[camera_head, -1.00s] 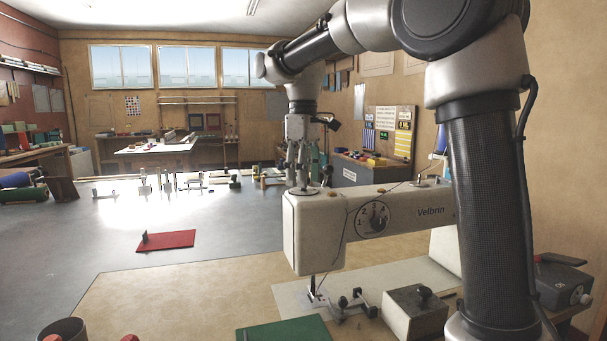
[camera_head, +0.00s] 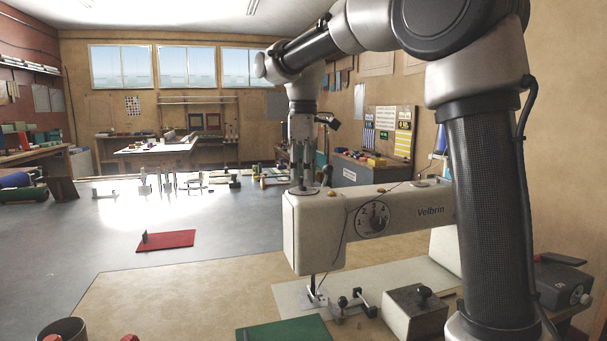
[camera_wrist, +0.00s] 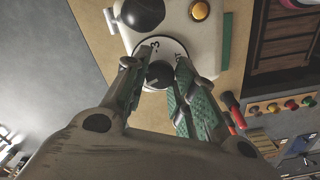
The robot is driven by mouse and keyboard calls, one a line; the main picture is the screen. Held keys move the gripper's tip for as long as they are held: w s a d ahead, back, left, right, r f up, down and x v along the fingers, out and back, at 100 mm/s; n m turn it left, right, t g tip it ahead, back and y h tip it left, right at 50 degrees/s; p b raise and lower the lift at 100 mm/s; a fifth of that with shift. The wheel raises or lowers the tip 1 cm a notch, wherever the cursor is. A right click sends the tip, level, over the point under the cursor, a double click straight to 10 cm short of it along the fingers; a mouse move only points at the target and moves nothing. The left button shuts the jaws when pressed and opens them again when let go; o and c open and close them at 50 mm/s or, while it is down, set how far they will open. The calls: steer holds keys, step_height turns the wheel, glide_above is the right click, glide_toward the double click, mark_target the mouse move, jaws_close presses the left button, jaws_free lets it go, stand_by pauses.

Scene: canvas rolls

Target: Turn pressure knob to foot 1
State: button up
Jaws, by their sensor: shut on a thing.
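The white sewing machine (camera_head: 315,225) marked "Velbrin" stands on the bench. My gripper (camera_head: 303,188) points straight down onto the top of its left end. In the wrist view, the pressure knob (camera_wrist: 160,75) is dark and round, on a white dial plate with a "3" visible. My gripper also shows there (camera_wrist: 157,68), its two green-padded fingers shut on the knob from both sides. The fingers hide part of the dial's markings, so I cannot tell the knob's setting. A separate numbered dial (camera_head: 372,218) is on the machine's front face.
A green mat (camera_head: 283,331), a small metal clamp-like part (camera_head: 352,301) and a grey block with a black knob (camera_head: 415,312) lie in front of the machine. A dark cup (camera_head: 62,331) is at the lower left.

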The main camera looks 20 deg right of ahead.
steer(key=n, duration=1.1)
steer(key=shift+n, duration=1.8)
steer(key=o, duration=1)
steer(key=shift+o, duration=0.2)
step_height(320, 180, up, 12)
